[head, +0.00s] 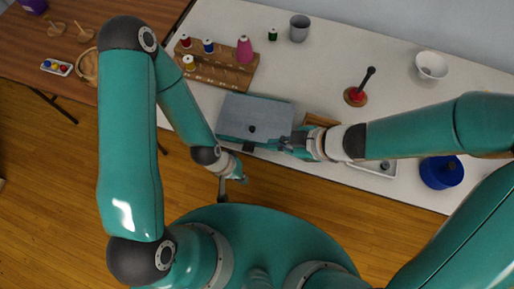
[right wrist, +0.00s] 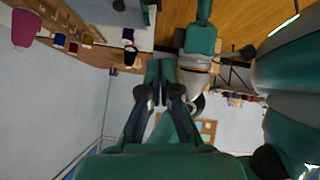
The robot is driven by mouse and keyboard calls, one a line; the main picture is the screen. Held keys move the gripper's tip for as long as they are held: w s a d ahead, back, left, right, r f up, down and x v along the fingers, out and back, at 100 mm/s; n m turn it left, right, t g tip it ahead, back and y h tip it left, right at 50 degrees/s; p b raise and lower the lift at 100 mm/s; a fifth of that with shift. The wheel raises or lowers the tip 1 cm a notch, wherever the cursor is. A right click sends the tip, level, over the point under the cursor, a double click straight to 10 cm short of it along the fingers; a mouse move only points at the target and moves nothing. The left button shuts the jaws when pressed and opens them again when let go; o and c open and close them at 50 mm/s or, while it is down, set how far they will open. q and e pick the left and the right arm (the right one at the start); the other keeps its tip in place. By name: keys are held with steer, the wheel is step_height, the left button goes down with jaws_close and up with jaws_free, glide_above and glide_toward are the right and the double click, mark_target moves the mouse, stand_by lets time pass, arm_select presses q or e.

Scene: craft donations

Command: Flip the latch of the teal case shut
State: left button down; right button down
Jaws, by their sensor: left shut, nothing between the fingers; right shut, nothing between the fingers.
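The teal case (head: 258,109) lies on the white table near its front edge, with a greyish top and a teal rim. A small dark round part (head: 251,129) shows near its front side; I cannot tell whether it is the latch or how the latch stands. My right gripper (head: 284,143) is shut and empty at the case's front right corner; I cannot tell whether it touches. Its fingers also show in the right wrist view (right wrist: 160,95). My left gripper (head: 223,190) is shut and empty, left of and below the case, over the floor in front of the table.
A wooden spool rack (head: 215,68) stands behind the case to the left. A white tray (head: 377,169) and a blue round container (head: 441,172) lie to the right.

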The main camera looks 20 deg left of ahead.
steer(key=b, duration=0.4)
glide_above(244, 149)
steer(key=s+d, duration=0.1)
steer(key=d, duration=0.1)
step_height(244, 149, down, 8)
steer(key=shift+w+d+f+b, duration=0.15)
steer(key=shift+f+b, duration=0.05)
steer(key=shift+f, duration=0.3)
steer(key=shift+w+d+f+b, duration=0.1)
steer(key=shift+d+f+b, duration=0.05)
steer(key=shift+f, duration=0.3)
steer(key=shift+w+f, duration=0.1)
steer(key=shift+f, duration=0.4)
